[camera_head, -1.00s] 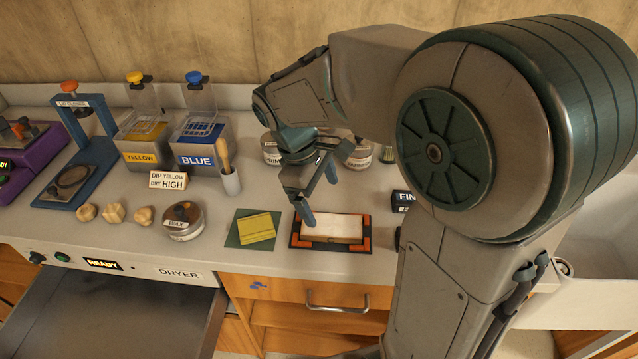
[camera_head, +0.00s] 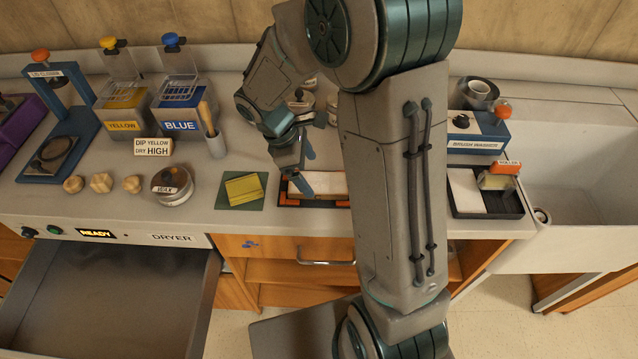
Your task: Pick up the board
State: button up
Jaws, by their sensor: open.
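A flat cream board (camera_head: 331,184) lies in a dark holder with orange corners (camera_head: 289,200) near the front of the counter. My own arm hides its right part. My gripper (camera_head: 306,168) is open and points down over the board's left part, with nothing between its fingers. The near finger overlaps the board's left end in the picture; I cannot tell whether it touches.
A yellow block (camera_head: 244,189) lies on a green mat (camera_head: 226,205) to the left. The wax tin (camera_head: 172,188), brush cup (camera_head: 213,148) and blue bin (camera_head: 181,118) stand further left. A black tray (camera_head: 511,205) and a sink (camera_head: 590,205) are right. The dryer drawer (camera_head: 110,295) juts out in front.

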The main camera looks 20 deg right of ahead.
aim_at(318, 182)
jog(key=x, duration=0.5)
jog(key=shift+w+d+p, duration=0.1)
jog(key=shift+w+p, duration=0.2)
jog(key=shift+w, duration=0.05)
jog(key=c, duration=1.1)
jog(key=shift+r, duration=0.15)
